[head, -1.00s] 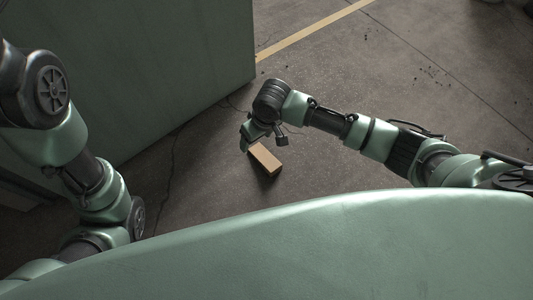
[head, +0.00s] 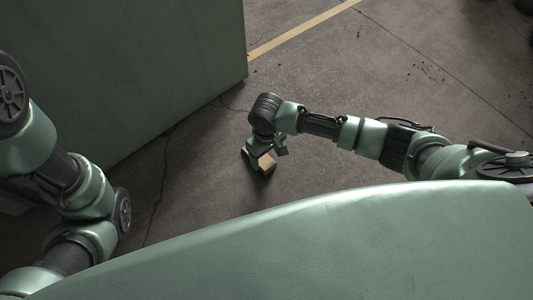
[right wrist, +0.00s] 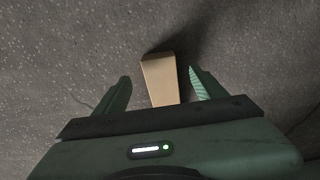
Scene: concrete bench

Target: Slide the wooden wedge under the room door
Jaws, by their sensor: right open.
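The wooden wedge (head: 266,164) is a small tan block on the concrete floor, partly hidden under my right gripper in the head view. In the right wrist view the wedge (right wrist: 161,80) lies between the two fingers, with a gap on each side. My right gripper (head: 256,158) is open and close above it; its fingers (right wrist: 160,86) also show in the right wrist view. The room door (head: 120,75) is the large green panel at the upper left of the head view. My left arm shows at the left, but its gripper is out of view.
A yellow line (head: 300,30) runs across the floor beyond the door's edge. The floor (head: 400,80) right of the door is mostly clear, with cracks and small dark specks. Dark objects (head: 524,6) show at the top right corner.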

